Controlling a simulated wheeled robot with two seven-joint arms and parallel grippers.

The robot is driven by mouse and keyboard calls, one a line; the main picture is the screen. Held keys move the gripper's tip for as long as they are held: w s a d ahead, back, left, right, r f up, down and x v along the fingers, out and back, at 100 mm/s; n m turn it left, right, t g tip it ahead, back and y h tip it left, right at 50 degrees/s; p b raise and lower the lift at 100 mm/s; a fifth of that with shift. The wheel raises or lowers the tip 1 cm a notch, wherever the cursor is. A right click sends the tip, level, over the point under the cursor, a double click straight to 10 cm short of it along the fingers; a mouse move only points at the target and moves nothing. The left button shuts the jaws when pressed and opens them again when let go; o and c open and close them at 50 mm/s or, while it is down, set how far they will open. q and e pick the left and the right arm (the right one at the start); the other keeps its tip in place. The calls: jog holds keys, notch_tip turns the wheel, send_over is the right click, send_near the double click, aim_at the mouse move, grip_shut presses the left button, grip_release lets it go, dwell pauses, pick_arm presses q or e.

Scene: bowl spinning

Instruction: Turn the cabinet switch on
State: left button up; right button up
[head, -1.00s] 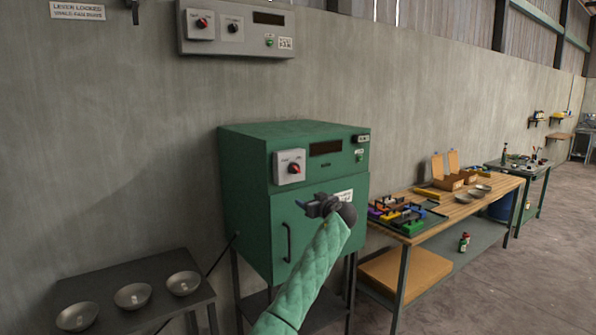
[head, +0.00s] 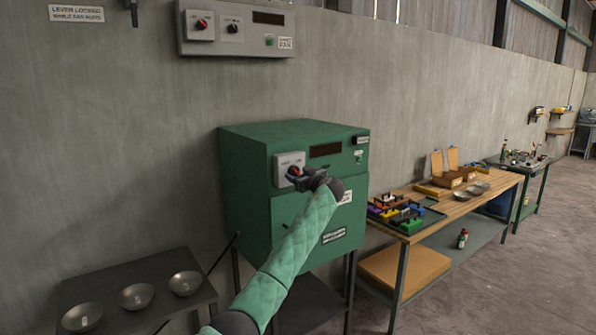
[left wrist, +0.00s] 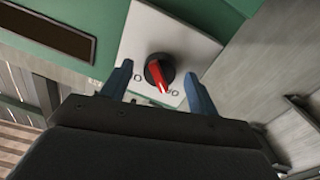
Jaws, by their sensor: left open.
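The green cabinet (head: 245,190) stands against the wall, with a light switch plate (head: 283,160) on its upper front. The rotary cabinet switch, a dark knob with a red pointer, shows in the left wrist view (left wrist: 160,72) on its plate (left wrist: 180,35). My left gripper (head: 293,178) is in front of the plate and partly covers the knob in the head view. In the left wrist view the blue fingertips (left wrist: 157,88) are open, one on each side of the knob, with gaps visible. Whether they reach around it in depth is unclear. My right gripper is not in view.
A grey wall panel (head: 210,40) with a red-pointer knob hangs above. A dark table (head: 130,275) with three metal bowls stands at the left. A wooden workbench (head: 440,215) with coloured parts and boxes stands at the right.

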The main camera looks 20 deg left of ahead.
pick_arm(q)
jog(key=shift+w+a, duration=0.25)
jog(key=shift+a, duration=0.15)
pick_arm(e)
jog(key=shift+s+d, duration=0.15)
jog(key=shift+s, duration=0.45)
